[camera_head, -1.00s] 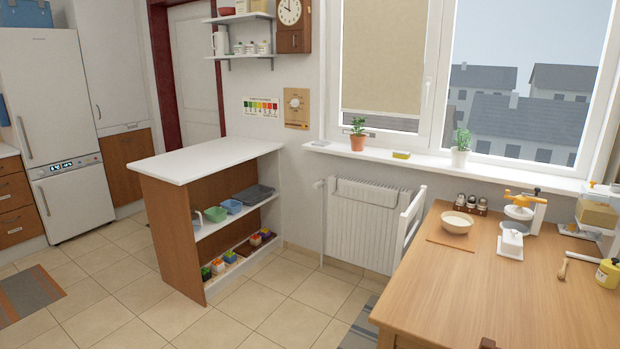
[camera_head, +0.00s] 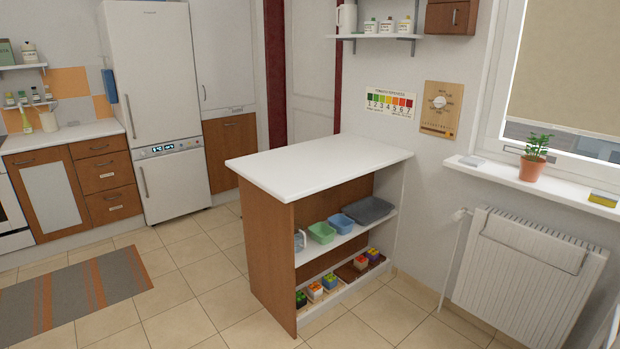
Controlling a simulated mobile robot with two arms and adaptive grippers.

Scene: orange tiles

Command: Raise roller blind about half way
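The beige roller blind (camera_head: 572,70) hangs in the window at the upper right of the head view. It covers most of the glass that shows, and its lower edge is a little above the sill, with a narrow strip of the outside visible below. Its top is cut off by the picture edge. No cord or chain for the blind can be made out. Neither of my grippers is in view.
A white-topped island (camera_head: 320,160) with open shelves stands mid-floor. A radiator (camera_head: 528,275) is under the white sill (camera_head: 560,190), which holds a potted plant (camera_head: 535,158) and a yellow item (camera_head: 602,200). Tiled floor (camera_head: 180,305) lies open left of the island, partly under a striped rug (camera_head: 75,290).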

